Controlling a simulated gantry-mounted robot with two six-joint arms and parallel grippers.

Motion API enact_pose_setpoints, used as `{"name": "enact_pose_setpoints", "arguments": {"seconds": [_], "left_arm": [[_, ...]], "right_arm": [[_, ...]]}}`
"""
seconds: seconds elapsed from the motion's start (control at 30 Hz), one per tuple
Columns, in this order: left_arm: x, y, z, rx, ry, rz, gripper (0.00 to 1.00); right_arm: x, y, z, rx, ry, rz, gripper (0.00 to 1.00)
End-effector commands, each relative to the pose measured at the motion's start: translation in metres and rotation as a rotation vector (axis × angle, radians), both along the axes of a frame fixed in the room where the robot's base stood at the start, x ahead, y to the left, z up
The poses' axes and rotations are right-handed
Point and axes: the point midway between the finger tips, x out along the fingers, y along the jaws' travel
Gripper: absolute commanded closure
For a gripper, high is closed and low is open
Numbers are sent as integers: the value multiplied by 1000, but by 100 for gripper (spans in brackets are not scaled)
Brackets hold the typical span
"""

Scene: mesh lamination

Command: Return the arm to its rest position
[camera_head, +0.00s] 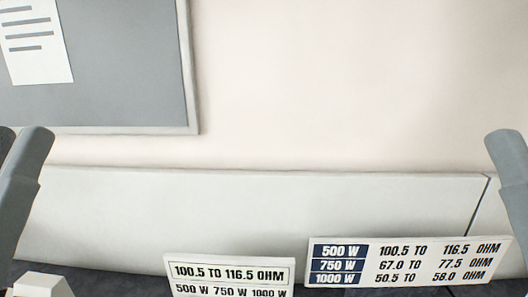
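Neither of my grippers shows in the head view. Parts of my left arm stand at the left edge as grey rounded links. A similar grey link of my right arm stands at the right edge. Both arms run out of the picture, so what their grippers hold is hidden.
Two label signs stand at the bottom: a small one (229,273) and a wider one (405,263) with wattage and ohm ranges. A pale panel (250,210) runs behind them. A grey board (120,70) with a paper sheet (36,42) hangs on the wall.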

Motion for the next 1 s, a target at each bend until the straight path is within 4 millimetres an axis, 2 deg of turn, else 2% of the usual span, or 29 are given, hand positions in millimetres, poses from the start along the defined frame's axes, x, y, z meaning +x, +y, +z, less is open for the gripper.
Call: {"name": "enact_pose_setpoints", "arguments": {"seconds": [0.03,0.17,0.3,0.4,0.5,0.63,1.0], "left_arm": [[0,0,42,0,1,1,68],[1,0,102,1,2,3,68],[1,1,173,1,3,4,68],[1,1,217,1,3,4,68],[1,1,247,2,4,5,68],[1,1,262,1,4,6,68],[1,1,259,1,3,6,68]], "right_arm": [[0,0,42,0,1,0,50],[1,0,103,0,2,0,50],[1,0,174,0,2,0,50],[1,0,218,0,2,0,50],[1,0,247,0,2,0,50],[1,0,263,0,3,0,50],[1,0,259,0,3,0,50]]}}
